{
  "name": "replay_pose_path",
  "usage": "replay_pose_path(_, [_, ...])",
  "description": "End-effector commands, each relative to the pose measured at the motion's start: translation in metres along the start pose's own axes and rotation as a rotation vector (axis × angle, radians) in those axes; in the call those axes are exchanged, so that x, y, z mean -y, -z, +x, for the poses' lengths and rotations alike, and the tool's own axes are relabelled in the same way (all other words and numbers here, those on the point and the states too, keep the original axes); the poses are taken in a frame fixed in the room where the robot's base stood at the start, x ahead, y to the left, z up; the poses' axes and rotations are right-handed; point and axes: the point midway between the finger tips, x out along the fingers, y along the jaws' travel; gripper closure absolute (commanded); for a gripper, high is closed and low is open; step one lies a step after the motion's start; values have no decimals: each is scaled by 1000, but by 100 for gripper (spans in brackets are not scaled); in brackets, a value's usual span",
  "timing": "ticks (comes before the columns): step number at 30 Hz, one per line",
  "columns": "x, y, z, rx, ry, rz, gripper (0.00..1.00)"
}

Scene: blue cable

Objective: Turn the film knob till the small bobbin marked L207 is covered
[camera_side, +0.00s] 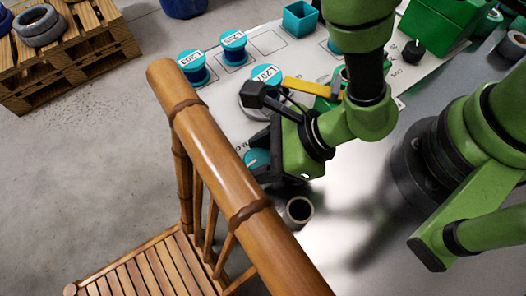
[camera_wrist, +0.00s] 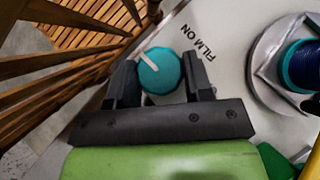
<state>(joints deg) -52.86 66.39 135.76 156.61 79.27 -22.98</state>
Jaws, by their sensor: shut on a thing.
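The film knob (camera_wrist: 162,74) is a round teal knob with a white pointer line, beside printed words that read FILM ON in the wrist view. My gripper (camera_wrist: 159,67) is shut on the knob, with one black finger at each side. The pointer aims up and left in the wrist view. In the side view the knob (camera_side: 257,159) shows partly behind the bamboo rail. In the wrist view only part of the dark blue bobbin (camera_wrist: 302,66) shows, at the right edge.
A bamboo chair (camera_side: 210,170) stands against the near table edge and hides part of it. Two more bobbins, L203 (camera_side: 192,66) and L205 (camera_side: 233,47), stand at the back left. A yellow bar (camera_side: 308,88) lies near L207. An open dark cylinder (camera_side: 299,210) stands near the knob.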

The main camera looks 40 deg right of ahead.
Motion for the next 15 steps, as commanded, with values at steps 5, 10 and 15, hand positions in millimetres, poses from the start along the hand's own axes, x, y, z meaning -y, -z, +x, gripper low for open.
replay_pose_path(5, [0,-2,1,6,0,1,30])
replay_pose_path(10, [0,-1,0,4,-1,0,28])
replay_pose_path(15, [0,-1,0,2,-1,0,28])
